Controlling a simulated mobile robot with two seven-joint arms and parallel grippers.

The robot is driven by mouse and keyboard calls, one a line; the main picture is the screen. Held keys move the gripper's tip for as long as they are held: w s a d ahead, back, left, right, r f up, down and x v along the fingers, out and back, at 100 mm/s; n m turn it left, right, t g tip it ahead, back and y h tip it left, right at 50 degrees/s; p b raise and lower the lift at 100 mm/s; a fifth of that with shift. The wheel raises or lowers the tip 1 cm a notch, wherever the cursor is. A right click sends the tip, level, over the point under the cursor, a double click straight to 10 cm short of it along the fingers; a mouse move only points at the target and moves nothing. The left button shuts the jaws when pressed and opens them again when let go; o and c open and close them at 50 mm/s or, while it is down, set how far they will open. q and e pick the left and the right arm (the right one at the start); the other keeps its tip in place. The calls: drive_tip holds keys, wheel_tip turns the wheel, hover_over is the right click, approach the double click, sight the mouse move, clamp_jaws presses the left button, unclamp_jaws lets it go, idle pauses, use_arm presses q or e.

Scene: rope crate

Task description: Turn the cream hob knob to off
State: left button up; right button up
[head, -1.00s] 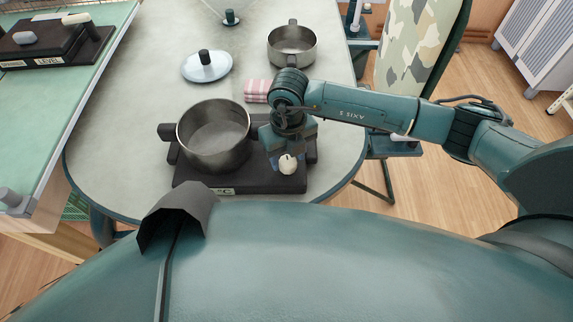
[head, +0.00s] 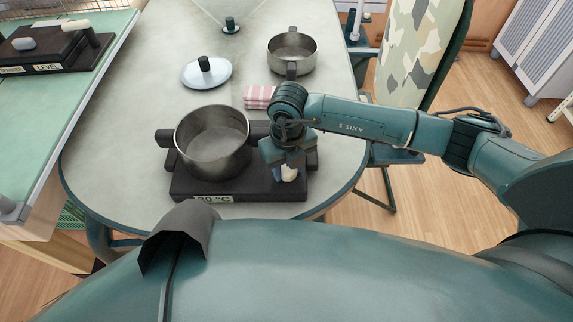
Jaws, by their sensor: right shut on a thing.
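The cream hob knob (head: 289,174) sits on the right part of the dark hob (head: 240,190), near its front edge. My right gripper (head: 288,172) reaches down over the knob and is shut on it; the fingers and wrist hide most of the knob, so its pointer cannot be read. A steel pot (head: 212,140) with dark handles stands on the hob's left part. A label reading about 20 °C (head: 212,199) is on the hob's front. My left gripper is not in view.
Behind the hob lie a pink striped cloth (head: 259,96), a glass lid (head: 206,73) with a dark knob, and a smaller pan (head: 292,53). A green bench (head: 60,110) stands at the left. The table's front right is clear.

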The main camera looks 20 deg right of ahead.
drive_tip(key=shift+c, duration=0.9)
drive_tip(key=shift+f+n+b, duration=0.1)
drive_tip(key=shift+n+b, duration=0.2)
drive_tip(key=n+b, duration=0.3)
drive_tip(key=n, duration=0.1)
drive_tip(key=shift+f+n, duration=0.15)
drive_tip(key=shift+n, duration=0.25)
drive_tip(key=shift+r+n, duration=0.2)
drive_tip(key=shift+n, duration=0.6)
